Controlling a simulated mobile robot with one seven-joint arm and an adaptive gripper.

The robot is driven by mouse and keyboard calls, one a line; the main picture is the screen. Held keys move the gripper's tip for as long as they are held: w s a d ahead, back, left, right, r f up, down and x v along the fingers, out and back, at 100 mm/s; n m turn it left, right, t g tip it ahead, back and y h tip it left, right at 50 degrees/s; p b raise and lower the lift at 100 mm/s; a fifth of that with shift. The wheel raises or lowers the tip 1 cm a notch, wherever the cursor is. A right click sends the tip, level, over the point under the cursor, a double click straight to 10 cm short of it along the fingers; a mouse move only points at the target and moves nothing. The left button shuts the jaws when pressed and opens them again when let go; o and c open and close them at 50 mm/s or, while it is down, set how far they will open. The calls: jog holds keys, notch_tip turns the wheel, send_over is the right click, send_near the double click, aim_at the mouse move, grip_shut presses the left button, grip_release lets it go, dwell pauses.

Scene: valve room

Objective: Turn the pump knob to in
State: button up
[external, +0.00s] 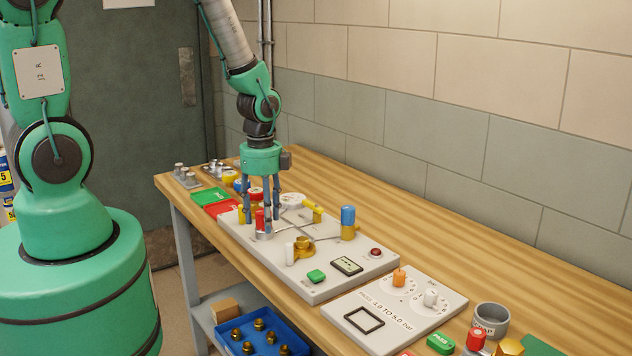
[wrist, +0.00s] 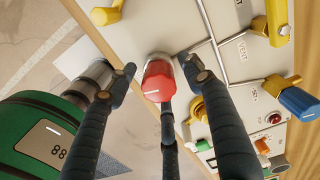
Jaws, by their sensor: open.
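A red knob (wrist: 158,82) with a white line on its face stands on the light grey valve panel (external: 345,288). It also shows in the external view (external: 260,219) near the panel's left end. No label naming it as the pump knob is readable, and its in mark cannot be made out. My three-fingered gripper (external: 261,210) points down over it. In the wrist view the fingers are spread around the red knob, one on its left, one on its right and one below, with gaps visible at the sides.
A second panel (external: 390,318) with orange and white knobs lies to the right. The table's back strip is clear.

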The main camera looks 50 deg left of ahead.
notch_tip(320, 180, up, 12)
dwell(0.7)
dwell(0.6)
jog(key=s+d+r+n+t+b, duration=0.1)
jog(key=s+r+n+t+b, duration=0.2)
jog(key=r, duration=0.4)
jog(key=s+d+r+n+b, duration=0.1)
jog(key=s+d+r+n, duration=0.1)
jog(key=r+n, duration=0.45)
jog(key=s+d+r+n+t+b, duration=0.1)
jog(key=s+r+n+t+b, duration=0.1)
jog(key=s+r+n, duration=0.4)
jog(key=s+r+b, duration=0.1)
jog(key=s+r, duration=0.1)
jog(key=s, duration=0.2)
jog(key=shift+s+d+t+b, duration=0.2)
jog(key=shift+s+t+b, duration=0.1)
jog(key=shift+s+b, duration=0.1)
jog(key=shift+r, duration=0.1)
